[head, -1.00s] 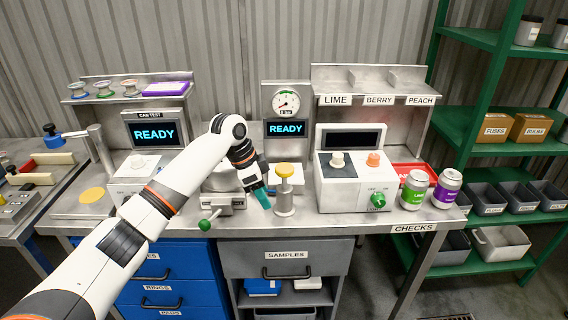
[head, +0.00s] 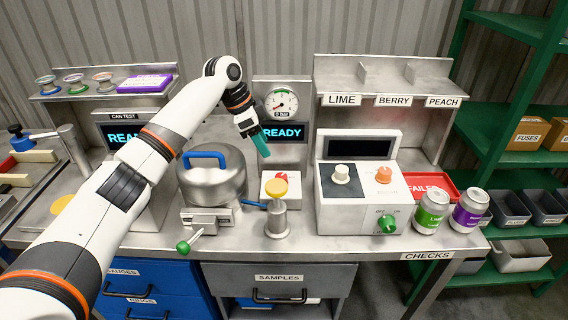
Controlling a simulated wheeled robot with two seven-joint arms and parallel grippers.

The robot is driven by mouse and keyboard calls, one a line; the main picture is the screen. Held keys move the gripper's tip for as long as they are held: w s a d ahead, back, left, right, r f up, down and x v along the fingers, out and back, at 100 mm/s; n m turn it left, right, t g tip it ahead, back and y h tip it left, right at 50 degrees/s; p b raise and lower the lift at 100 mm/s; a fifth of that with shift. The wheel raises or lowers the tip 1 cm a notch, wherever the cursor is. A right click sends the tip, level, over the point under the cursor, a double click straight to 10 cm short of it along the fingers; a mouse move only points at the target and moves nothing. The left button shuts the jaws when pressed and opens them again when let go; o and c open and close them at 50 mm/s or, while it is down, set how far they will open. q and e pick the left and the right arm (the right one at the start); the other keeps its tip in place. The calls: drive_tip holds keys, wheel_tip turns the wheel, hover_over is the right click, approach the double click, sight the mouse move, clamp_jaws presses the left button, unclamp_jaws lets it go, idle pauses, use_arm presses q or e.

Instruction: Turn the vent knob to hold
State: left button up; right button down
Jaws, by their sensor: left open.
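My left gripper (head: 260,141) has teal fingers and hangs open and empty in front of the lit READY display, below the gauge. No readable label marks the vent knob. A small white box with a red top part (head: 283,178) sits below the gripper, partly hidden by a yellow-capped post (head: 277,205); I cannot tell whether the red part is the vent knob or how it is turned. The steel pot (head: 212,182) with a blue lid handle stands left of it. The gauge (head: 281,103) reads 0 bar. My right gripper is not in view.
A control box at right has a white knob (head: 341,174), an orange knob (head: 384,175) and a green knob (head: 388,223). Two cans, green (head: 432,211) and purple (head: 470,211), stand near a red FAILED tray (head: 423,183). A green-ball lever (head: 184,247) sticks out in front of the pot.

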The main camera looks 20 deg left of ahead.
sight(280, 176)
use_arm(q)
drive_tip(key=p+x, duration=0.1)
drive_tip(key=x, duration=0.4)
drive_tip(key=p+x, duration=0.1)
drive_tip(key=x, duration=0.5)
drive_tip(key=shift+s+d+f, duration=0.2)
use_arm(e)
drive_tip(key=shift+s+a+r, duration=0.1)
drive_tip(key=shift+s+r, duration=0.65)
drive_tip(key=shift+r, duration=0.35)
